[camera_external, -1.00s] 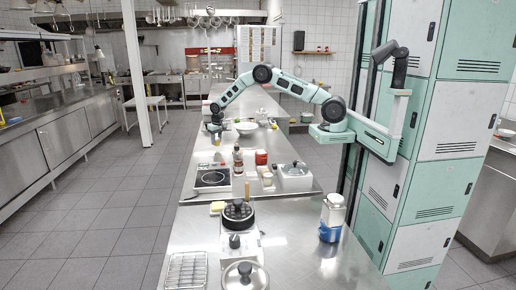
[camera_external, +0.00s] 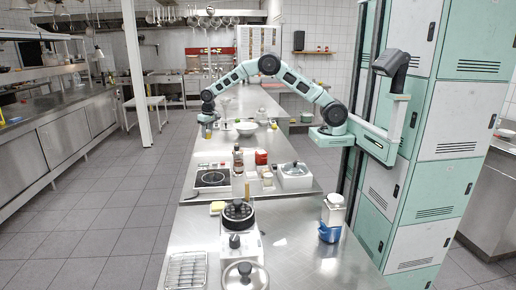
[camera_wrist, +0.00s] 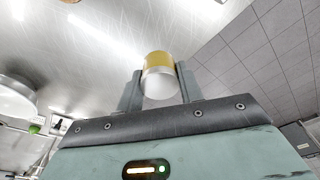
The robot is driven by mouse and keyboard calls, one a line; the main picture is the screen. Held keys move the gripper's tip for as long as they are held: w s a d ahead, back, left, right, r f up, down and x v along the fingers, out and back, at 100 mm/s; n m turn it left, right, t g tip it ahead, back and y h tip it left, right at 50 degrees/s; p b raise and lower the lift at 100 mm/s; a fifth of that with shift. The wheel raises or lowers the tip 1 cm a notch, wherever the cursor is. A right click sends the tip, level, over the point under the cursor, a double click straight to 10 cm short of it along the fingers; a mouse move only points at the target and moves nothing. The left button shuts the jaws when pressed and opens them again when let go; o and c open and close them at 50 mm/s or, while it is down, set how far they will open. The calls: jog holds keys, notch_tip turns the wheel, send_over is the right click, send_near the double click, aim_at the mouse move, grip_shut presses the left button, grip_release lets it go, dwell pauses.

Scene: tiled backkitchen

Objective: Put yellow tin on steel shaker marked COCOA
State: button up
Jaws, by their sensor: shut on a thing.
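My gripper (camera_wrist: 158,88) is shut on the yellow tin (camera_wrist: 158,58) in the wrist view. The tin is a short cylinder with a yellow side and a pale, shiny end facing the camera, between my two fingers. In the external view my gripper (camera_external: 208,120) is above the left edge of the far part of the counter, and the held tin is too small there to see clearly. I cannot pick out the steel shaker marked COCOA in either view; no such marking is legible.
A white bowl (camera_external: 246,128) stands on the counter right of my gripper. Nearer are a brown bottle (camera_external: 238,160), a red container (camera_external: 261,157) and a hotplate (camera_external: 212,179). The counter (camera_external: 290,245) has free room at its front right.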

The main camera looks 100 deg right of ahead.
jog(key=a+r+n+p, duration=0.1)
jog(key=a+r+n, duration=0.25)
jog(key=a, duration=1.95)
jog(key=s+a+r+n+p, duration=0.15)
jog(key=s+a, duration=0.25)
jog(key=a, duration=0.6)
jog(key=s+a+r+n+b, duration=0.15)
jog(key=s+a, duration=0.25)
jog(key=a, duration=0.6)
notch_tip(320, 180, up, 7)
jog(key=n+y+p, duration=0.2)
jog(key=n+p, duration=0.2)
jog(key=n, duration=0.2)
send_over(334, 198)
jog(key=shift+m, duration=0.25)
jog(key=f, duration=0.3)
jog(key=f+p, duration=0.1)
jog(key=f, duration=0.2)
jog(key=f+p, duration=0.1)
jog(key=f, duration=0.3)
jog(key=shift+s, duration=0.3)
jog(key=shift+f, duration=0.15)
jog(key=o, duration=1)
